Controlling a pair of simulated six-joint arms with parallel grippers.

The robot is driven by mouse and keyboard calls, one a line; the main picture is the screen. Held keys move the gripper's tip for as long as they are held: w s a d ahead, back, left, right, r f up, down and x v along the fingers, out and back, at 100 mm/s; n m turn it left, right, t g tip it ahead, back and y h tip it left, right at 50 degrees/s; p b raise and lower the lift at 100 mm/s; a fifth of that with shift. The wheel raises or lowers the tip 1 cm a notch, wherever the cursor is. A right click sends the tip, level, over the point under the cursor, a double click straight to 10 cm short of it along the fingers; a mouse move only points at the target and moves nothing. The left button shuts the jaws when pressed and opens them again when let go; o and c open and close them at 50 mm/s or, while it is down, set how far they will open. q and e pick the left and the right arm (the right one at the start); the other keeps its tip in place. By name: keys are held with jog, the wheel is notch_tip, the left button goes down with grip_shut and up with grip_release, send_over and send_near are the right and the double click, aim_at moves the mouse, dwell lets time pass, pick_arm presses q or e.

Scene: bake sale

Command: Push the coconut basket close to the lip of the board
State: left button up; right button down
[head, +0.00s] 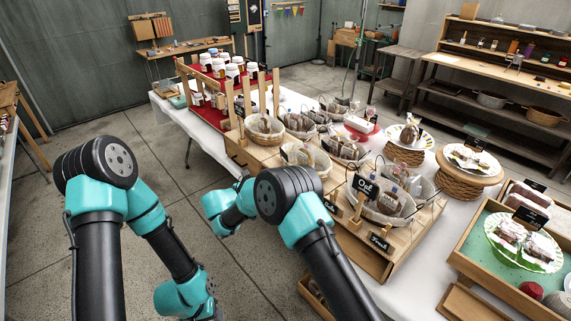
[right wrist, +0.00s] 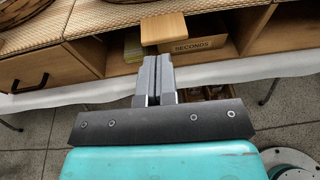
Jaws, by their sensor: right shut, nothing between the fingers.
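Several lined wicker baskets of wrapped bakes stand on a wooden display board (head: 368,258) in the head view. The front right basket (head: 381,212) has dark cards by it, one seeming to read "Oat". Another basket (head: 306,158) stands further left, partly behind my right arm. I cannot read a coconut label, so I cannot tell which is the coconut basket. My right gripper (right wrist: 152,76) is shut and empty in the right wrist view, in front of the wooden front edge. Its fingers are not clear in the head view. My left arm points down over the floor; its fingers are not visible.
A box marked "SECONDS" (right wrist: 197,45) sits in an open compartment below a wooden block (right wrist: 163,27). A cake stand (head: 468,178) and a green-lined tray (head: 481,246) stand to the right. A jar rack (head: 188,88) stands at the far left of the white-clothed table.

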aim_at(285, 160)
jog(key=a+r+t+h, duration=0.1)
jog(key=a+r+t, duration=0.1)
jog(key=a+r, duration=0.2)
jog(key=shift+r, duration=0.65)
jog(key=x, duration=1.4)
jog(key=shift+r, duration=0.3)
jog(key=x, duration=0.5)
jog(key=shift+w+d+r, duration=0.1)
jog(key=shift+w+d, duration=0.05)
jog(key=shift+w, duration=0.05)
jog(key=v, duration=1.4)
jog(key=shift+f, duration=0.35)
